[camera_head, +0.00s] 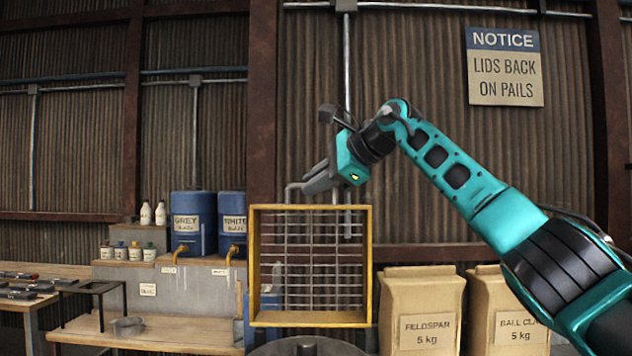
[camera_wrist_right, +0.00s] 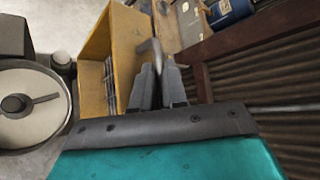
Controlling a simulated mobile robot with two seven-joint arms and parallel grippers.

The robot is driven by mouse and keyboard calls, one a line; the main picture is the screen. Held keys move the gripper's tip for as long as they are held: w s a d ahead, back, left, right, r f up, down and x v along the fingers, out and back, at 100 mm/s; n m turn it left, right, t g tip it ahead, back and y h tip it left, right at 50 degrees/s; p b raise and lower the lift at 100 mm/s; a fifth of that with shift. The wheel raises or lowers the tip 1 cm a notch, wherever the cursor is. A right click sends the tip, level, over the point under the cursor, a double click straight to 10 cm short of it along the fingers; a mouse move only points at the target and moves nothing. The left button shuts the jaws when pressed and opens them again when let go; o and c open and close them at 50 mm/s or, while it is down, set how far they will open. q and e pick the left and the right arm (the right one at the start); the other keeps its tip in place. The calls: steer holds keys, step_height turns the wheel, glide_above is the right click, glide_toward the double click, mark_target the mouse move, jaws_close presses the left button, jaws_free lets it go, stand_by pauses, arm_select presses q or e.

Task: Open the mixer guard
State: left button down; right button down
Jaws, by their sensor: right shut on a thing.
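The mixer guard (camera_head: 367,265) is a yellow square frame with a grey wire grid. It stands raised and roughly upright above the mixer (camera_head: 308,347), its grid facing the head camera. Its yellow side also shows in the wrist view (camera_wrist_right: 95,85). My right gripper (camera_head: 308,184) is at the guard's upper left edge, shut on the grey bar handle (camera_head: 291,193). The wrist view shows the fingers closed around this handle (camera_wrist_right: 153,55). The mixer's round pan (camera_wrist_right: 35,105) lies at left in the wrist view. My left gripper is not in view.
Two paper sacks, feldspar (camera_head: 421,310) and ball clay (camera_head: 505,315), stand right of the guard. Blue barrels (camera_head: 194,222) and small bottles (camera_head: 160,213) stand on a ledge to the left. A wooden bench (camera_head: 150,335) is below them. A corrugated wall is behind.

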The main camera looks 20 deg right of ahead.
steer(key=shift+r, duration=0.35)
steer(key=c, duration=1.2)
jaws_free()
steer(key=shift+s, duration=0.1)
steer(key=shift+c, duration=0.2)
steer(key=shift+o, duration=0.4)
steer(key=shift+f, duration=0.15)
steer(key=shift+s+d+r, duration=0.2)
steer(key=shift+s+d, duration=0.05)
steer(key=shift+s, duration=0.05)
steer(key=b+v, duration=0.1)
steer(key=v, duration=1.1)
